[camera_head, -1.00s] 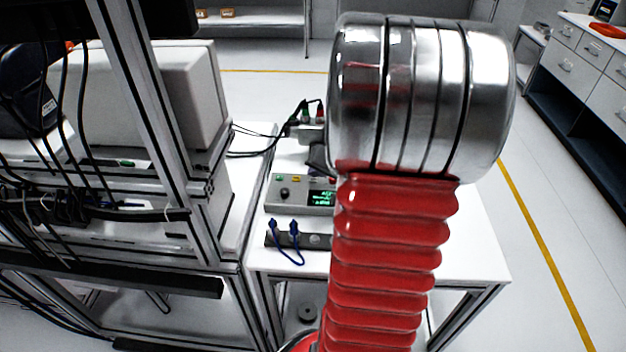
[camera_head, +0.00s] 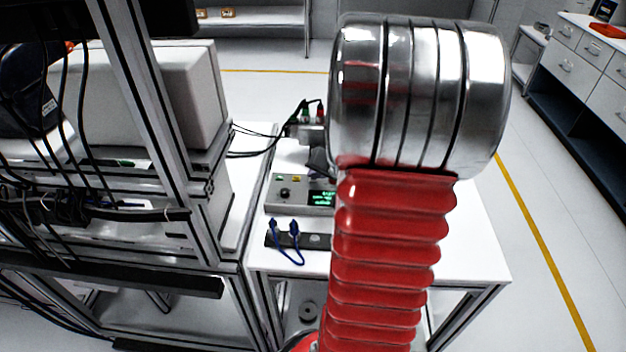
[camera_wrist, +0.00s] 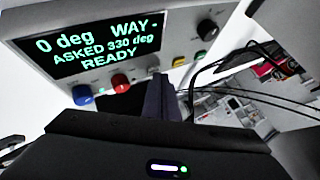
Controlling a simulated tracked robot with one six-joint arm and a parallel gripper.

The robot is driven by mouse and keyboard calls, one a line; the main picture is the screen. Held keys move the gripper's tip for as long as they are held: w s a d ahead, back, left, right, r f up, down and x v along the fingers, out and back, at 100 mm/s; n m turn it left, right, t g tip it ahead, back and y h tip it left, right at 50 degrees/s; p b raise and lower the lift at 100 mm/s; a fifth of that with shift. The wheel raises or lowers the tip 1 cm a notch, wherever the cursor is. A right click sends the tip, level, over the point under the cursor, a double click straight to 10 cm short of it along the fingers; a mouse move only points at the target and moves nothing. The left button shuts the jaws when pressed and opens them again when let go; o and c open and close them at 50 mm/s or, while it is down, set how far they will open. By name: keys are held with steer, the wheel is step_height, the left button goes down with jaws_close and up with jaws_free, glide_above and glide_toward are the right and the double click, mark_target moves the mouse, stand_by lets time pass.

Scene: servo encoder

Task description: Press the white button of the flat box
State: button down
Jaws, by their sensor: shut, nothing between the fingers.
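A flat dark box (camera_head: 285,240) lies near the front of the white table, with two blue plugs (camera_head: 283,227) and a blue lead. A pale round spot shows on its top near my arm; I cannot tell if it is the white button. Behind it stands a grey control box (camera_head: 300,200) with a lit display. In the wrist view, the display (camera_wrist: 98,42) reads "0 deg", "ASKED 330 deg", "READY". My gripper (camera_wrist: 163,85) is shut and empty, its dark fingers beside the control box's front edge in that view. My arm hides part of the table.
The control box has a blue knob (camera_wrist: 83,95), a red knob (camera_wrist: 121,83), a black knob (camera_wrist: 207,30) and yellow and green buttons. Black cables (camera_head: 255,145) run across behind it. A metal frame (camera_head: 185,150) stands left. The table's right side (camera_head: 475,250) is clear.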

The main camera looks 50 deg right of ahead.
steer(key=shift+f, duration=0.25)
stand_by(0.4)
steer(key=shift+r, duration=0.85)
steer(key=shift+r, duration=0.1)
step_height(320, 180, up, 5)
steer(key=shift+f, duration=0.1)
stand_by(0.5)
stand_by(0.9)
